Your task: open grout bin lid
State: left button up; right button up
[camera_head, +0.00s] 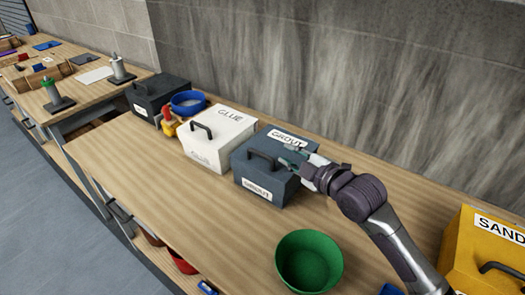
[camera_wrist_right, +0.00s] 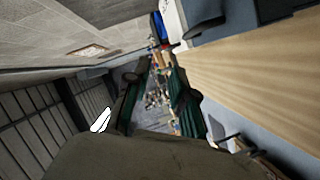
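The grout bin (camera_head: 248,178) is a dark blue-grey box with white GROUT labels on its front and lid. Its lid (camera_head: 255,147) lies shut, with a black handle (camera_head: 266,158) standing up near the front. My right gripper (camera_head: 290,148) is over the right part of the lid, just right of the handle; I cannot tell whether it touches the bin. In the wrist view its two green-and-dark fingers (camera_wrist_right: 158,92) are apart with nothing held between them. Part of a blue-grey bin (camera_wrist_right: 228,12) shows at that view's top right. My left gripper is not in view.
A white glue bin (camera_head: 215,145) stands left of the grout bin, with a black bin (camera_head: 155,98) beyond. A green bowl (camera_head: 309,262) stands in front, and a yellow sand bin (camera_head: 480,250) at right. A concrete wall rises behind. The bench's left front is clear.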

jog(key=b, duration=0.5)
send_near(263, 156)
jog(key=s+d+r, duration=0.1)
jog(key=s+r, duration=0.1)
jog(key=shift+f, duration=0.95)
jog(key=p+x, duration=0.1)
jog(key=x, duration=1.1)
jog(key=shift+w+r, duration=0.1)
jog(key=shift+w, duration=0.25)
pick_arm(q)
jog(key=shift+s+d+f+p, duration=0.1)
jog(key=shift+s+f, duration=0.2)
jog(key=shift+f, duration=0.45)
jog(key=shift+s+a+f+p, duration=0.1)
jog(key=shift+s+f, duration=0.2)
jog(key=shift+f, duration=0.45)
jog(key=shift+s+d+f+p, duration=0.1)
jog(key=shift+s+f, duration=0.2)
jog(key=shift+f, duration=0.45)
pick_arm(e)
jog(key=shift+w+a, duration=0.35)
jog(key=shift+w, duration=0.15)
jog(key=shift+c, duration=0.4)
grip_shut()
